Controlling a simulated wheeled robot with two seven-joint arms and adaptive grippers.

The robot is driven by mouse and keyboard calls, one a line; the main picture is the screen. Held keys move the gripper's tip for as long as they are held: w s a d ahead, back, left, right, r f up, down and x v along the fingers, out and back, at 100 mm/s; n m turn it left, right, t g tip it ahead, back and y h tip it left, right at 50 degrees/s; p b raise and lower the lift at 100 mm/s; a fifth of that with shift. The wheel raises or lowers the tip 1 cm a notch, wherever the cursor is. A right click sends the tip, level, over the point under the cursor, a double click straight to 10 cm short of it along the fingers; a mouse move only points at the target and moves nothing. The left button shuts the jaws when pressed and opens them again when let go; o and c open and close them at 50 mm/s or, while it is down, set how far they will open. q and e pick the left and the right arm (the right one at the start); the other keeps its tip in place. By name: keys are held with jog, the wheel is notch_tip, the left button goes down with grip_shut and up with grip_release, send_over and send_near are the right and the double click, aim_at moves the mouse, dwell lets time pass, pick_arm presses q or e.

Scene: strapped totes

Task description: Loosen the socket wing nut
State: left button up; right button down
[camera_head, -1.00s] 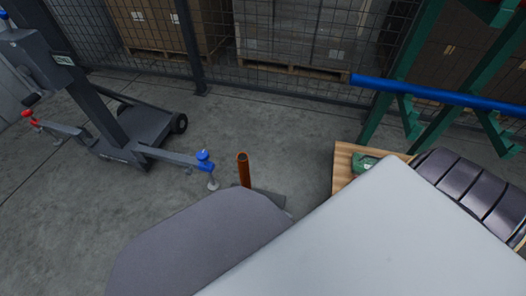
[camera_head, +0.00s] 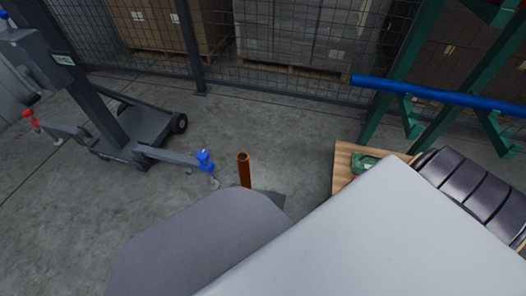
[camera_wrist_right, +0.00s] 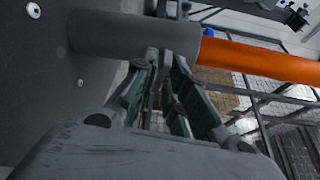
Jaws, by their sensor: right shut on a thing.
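An orange tube (camera_head: 244,170) stands roughly upright in the middle of the head view, its lower end hidden behind a grey shape. In the right wrist view an orange tube (camera_wrist_right: 258,61) enters a dark grey cylindrical socket (camera_wrist_right: 115,36) from the right. My right gripper (camera_wrist_right: 165,62) reaches up to the socket's mouth with its dark fingers close together. It is shut on a small part there, which I take to be the socket wing nut; the fingers hide most of it. My left gripper is not in view.
A dark grey wheeled stand (camera_head: 103,113) is at the left, with a blue-topped foot (camera_head: 204,161) near the tube. A wooden board (camera_head: 343,165), a blue bar (camera_head: 440,93) on a green rack (camera_head: 405,70) and a mesh fence (camera_head: 285,45) lie beyond. The floor between is clear.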

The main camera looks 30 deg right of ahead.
jog(key=c, duration=1.6)
grip_release()
jog(key=shift+s, duration=0.15)
jog(key=v, duration=0.7)
jog(key=shift+s, duration=0.1)
